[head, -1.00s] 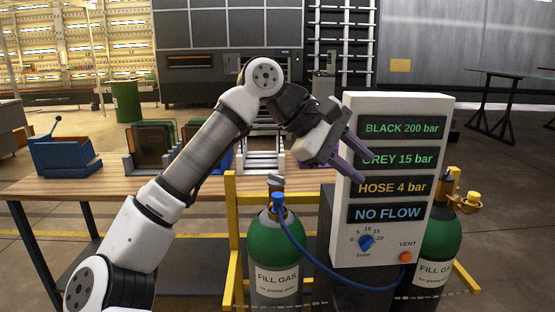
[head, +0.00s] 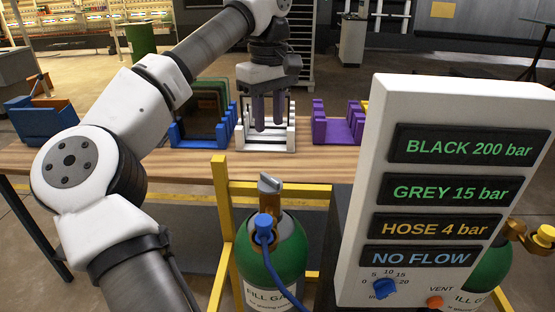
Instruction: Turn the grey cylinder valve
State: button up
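The grey valve (head: 269,184) is a small grey handle on top of the left green gas cylinder (head: 285,250). The cylinder stands in a yellow frame, with a blue hose fitting (head: 263,226) just below the handle. My gripper (head: 267,130) points down, with its two purple-grey fingers apart and nothing between them. In the picture it is above the valve, in front of a white rack, and does not touch the valve. How far it is in depth from the valve is hard to tell. The handle is fully in view.
A white gauge panel (head: 380,190) stands close on the right, reading GREY 15 bar, HOSE 4 bar and NO FLOW. Yellow frame bars (head: 222,200) flank the cylinder. Behind, a wooden bench (head: 190,165) carries blue, white and purple racks. A second cylinder (head: 487,262) is partly hidden behind the panel.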

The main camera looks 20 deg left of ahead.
aim_at(270, 177)
notch_tip(270, 177, down, 14)
jog(key=shift+s+r+p, duration=0.15)
jog(key=shift+p, duration=1.1)
grip_shut()
